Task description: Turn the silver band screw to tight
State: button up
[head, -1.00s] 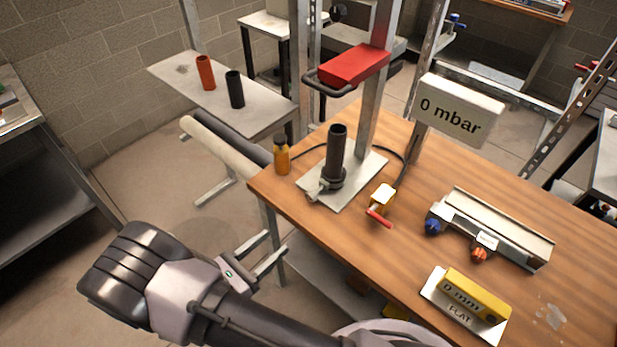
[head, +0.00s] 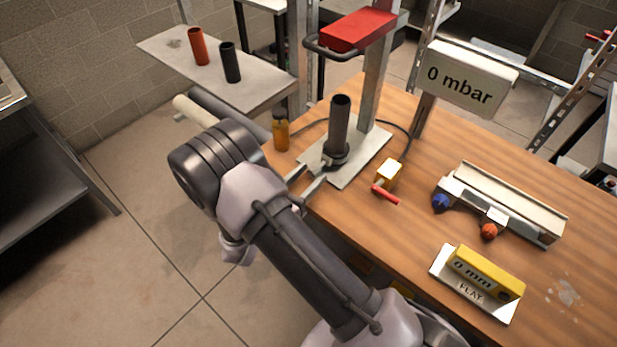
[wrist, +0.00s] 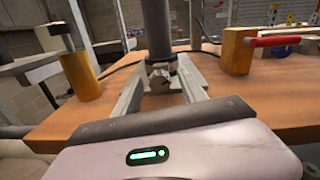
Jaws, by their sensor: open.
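A black upright pipe (head: 340,122) stands on a grey metal plate (head: 362,165) on the wooden bench. A silver band piece (wrist: 162,76) shows low at the pipe's front in the wrist view. Its screw is too small to make out clearly, and the fingers partly cover that area in the head view. My gripper (head: 312,179) is open at the bench's left edge, pointing at the pipe's base. In the wrist view my gripper (wrist: 160,82) has one finger on each side of the silver piece; I cannot tell whether they touch it.
An amber bottle (head: 281,132) stands left of the pipe. A yellow block with a red handle (head: 388,176) stands right of it. A red press head (head: 350,30) hangs above. A sign (head: 462,78) reads 0 mbar. A yellow gauge (head: 485,272) reads 0 mm.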

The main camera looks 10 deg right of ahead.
grip_shut()
jog(key=shift+m, duration=0.4)
jog(key=m+b, duration=0.1)
jog(key=m, duration=0.2)
jog(key=shift+f+m, duration=0.1)
jog(key=shift+m, duration=0.2)
jog(key=shift+m+b, duration=0.75)
jog(key=shift+m, duration=1.55)
